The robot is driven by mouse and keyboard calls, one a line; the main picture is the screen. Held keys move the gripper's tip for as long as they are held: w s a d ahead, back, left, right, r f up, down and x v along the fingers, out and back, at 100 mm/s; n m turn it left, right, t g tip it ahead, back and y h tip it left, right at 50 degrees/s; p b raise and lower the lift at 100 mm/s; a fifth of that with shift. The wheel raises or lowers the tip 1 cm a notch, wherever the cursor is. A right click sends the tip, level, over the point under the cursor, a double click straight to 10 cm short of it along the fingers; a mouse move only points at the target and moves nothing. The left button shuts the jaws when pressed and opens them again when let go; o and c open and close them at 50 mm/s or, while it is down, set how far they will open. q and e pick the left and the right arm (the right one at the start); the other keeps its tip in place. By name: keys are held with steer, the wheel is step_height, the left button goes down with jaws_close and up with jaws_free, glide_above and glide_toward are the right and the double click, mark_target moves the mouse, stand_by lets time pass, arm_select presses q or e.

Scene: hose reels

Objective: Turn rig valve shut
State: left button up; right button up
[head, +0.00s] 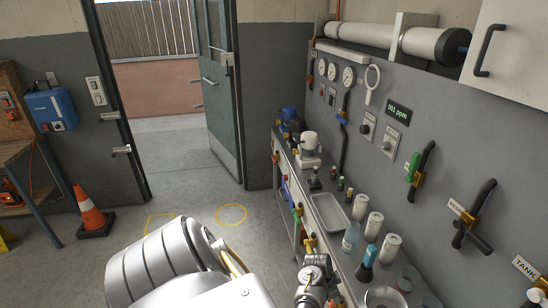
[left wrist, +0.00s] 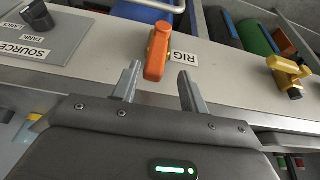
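The rig valve has an orange lever handle (left wrist: 157,52) and sits on the front edge of a grey bench, beside a white label (left wrist: 183,58) reading RIG upside down in the left wrist view. My left gripper (left wrist: 160,72) is open. The near end of the handle lies between its fingertips, with gaps on both sides. In the head view my left arm reaches from the bottom toward the bench front; I cannot make out the rig valve there. My right gripper is not in view.
A yellow valve (left wrist: 288,72) is on the same bench edge. A SOURCE selector knob (left wrist: 37,15) is at the left. On the bench stand a metal tray (head: 329,211), a blue-capped bottle (head: 367,260) and white cylinders (head: 373,226). A traffic cone (head: 90,212) stands on open floor.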

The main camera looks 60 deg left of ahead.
arm_select(q)
steer(key=d+p+v, duration=0.1)
steer(key=p+v, duration=0.5)
steer(key=v, duration=0.2)
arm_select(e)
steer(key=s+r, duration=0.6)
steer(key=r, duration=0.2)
arm_select(q)
steer(key=s+d+f+b, duration=0.2)
steer(key=f+b, duration=0.2)
steer(key=f, duration=0.4)
steer(key=s+d+f+g+y+b, duration=0.1)
steer(key=s+d+f+b, duration=0.15)
steer(key=f, duration=0.55)
steer(key=s+d+f+b, duration=0.1)
steer(key=s+f+b, duration=0.2)
steer(key=f+b, duration=0.35)
steer(key=s+d+f+b, duration=0.2)
steer(key=s+f+b, duration=0.2)
steer(key=s+f, duration=0.5)
steer(key=s+d+f+g+b, duration=0.1)
steer(key=s+f+b, duration=0.3)
steer(key=s+f, duration=0.6)
step_height(320, 180, down, 3)
steer(key=shift+s+d+r+n+y, duration=0.1)
steer(key=shift+s+d+n+y, duration=0.2)
steer(key=shift+d, duration=0.6)
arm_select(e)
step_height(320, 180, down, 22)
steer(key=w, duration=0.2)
